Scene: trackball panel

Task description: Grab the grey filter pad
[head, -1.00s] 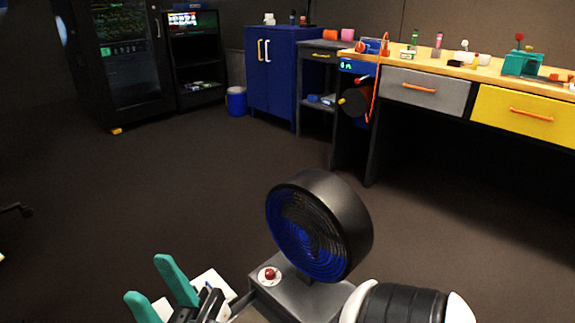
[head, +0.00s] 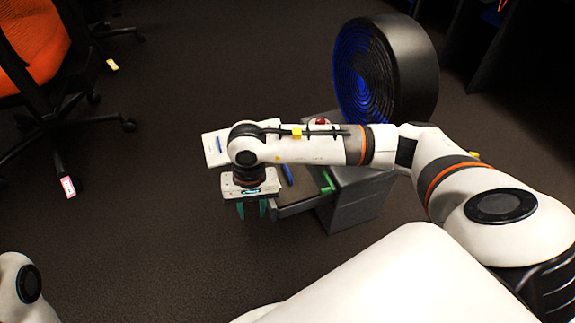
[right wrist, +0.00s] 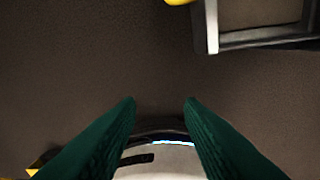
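My right gripper (head: 252,210) hangs with its teal fingers down, left of the grey box (head: 360,205) under the fan (head: 415,75). In the right wrist view the two fingers (right wrist: 160,103) are apart with nothing between them, over dark floor. A grey frame or tray (head: 297,208) sticks out of the box beside the fingers. Its corner (right wrist: 211,35) shows at the top right of the wrist view, apart from the fingers. Its inside looks brownish grey; I cannot tell whether that is the filter pad or floor. I make out no pad for certain. My left gripper is out of view.
A red ball (head: 320,121) is on the box, partly behind my right forearm. A white sheet or plate (head: 213,148) and a blue pen (head: 287,175) lie near my right wrist. An orange chair (head: 30,45) stands at the left.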

